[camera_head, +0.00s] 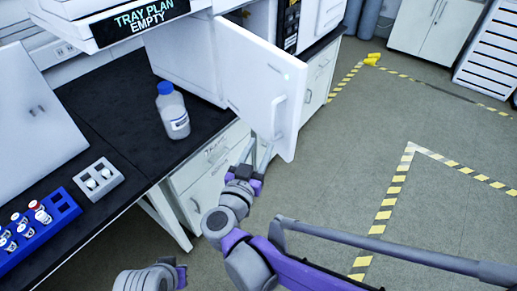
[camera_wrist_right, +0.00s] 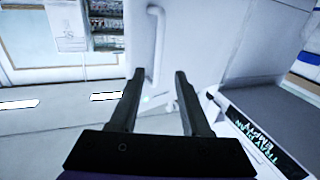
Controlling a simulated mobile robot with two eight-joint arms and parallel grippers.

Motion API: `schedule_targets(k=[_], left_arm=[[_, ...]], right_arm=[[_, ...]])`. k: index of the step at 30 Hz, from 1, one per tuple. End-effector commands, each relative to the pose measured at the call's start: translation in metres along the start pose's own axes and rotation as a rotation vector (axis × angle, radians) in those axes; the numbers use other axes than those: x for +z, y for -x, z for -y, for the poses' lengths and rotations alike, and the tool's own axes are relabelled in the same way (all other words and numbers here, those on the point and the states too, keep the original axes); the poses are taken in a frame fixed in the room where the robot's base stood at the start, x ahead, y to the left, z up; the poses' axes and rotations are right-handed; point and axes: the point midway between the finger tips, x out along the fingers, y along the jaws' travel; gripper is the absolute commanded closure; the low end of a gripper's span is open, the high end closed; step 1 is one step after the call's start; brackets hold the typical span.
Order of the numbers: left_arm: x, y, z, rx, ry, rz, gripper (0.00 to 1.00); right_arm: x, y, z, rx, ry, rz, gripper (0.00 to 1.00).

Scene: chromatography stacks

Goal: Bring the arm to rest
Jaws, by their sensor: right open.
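My right gripper (camera_head: 262,148) is just below and in front of an open white door (camera_head: 255,85), near its lower edge. In the right wrist view, my right gripper (camera_wrist_right: 158,72) has its fingers spread with nothing between them. The door's vertical handle (camera_head: 279,116) also shows in the right wrist view (camera_wrist_right: 155,45), beyond the fingertips; whether a finger touches the door I cannot tell. My left gripper does not show.
On the black bench (camera_head: 105,110) stand a blue-capped bottle (camera_head: 173,112), a blue rack (camera_head: 60,208) with several capped vials and a grey block (camera_head: 97,182). Drawers (camera_head: 215,165) lie under the bench. Open floor (camera_head: 330,175) with striped tape is at right.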

Motion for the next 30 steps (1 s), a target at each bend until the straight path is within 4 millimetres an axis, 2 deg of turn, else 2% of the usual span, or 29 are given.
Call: schedule_targets(k=[8,10,14,18,20,23,26,29,30], left_arm=[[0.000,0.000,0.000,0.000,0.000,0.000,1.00],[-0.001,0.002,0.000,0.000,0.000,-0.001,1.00],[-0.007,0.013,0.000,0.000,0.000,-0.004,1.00],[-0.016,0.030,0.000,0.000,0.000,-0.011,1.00],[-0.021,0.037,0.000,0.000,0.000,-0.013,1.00],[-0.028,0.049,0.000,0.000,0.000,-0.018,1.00],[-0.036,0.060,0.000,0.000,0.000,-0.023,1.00],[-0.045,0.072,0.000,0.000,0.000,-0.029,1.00],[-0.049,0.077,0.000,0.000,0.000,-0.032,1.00]], right_arm=[[-0.001,0.000,0.000,-0.003,-0.001,-0.001,0.53],[-0.007,-0.002,0.000,-0.022,-0.008,-0.014,0.53],[-0.039,-0.009,0.001,-0.146,-0.044,-0.069,0.53],[-0.075,-0.005,0.004,-0.392,-0.063,-0.088,0.53],[-0.080,0.002,0.004,-0.498,-0.051,-0.053,0.53],[-0.072,0.018,-0.004,-0.638,-0.010,0.066,0.53],[-0.048,0.038,-0.026,-0.717,0.048,0.249,0.53],[-0.015,0.060,-0.064,-0.716,0.111,0.478,0.53],[-0.002,0.070,-0.083,-0.693,0.132,0.573,0.53]])
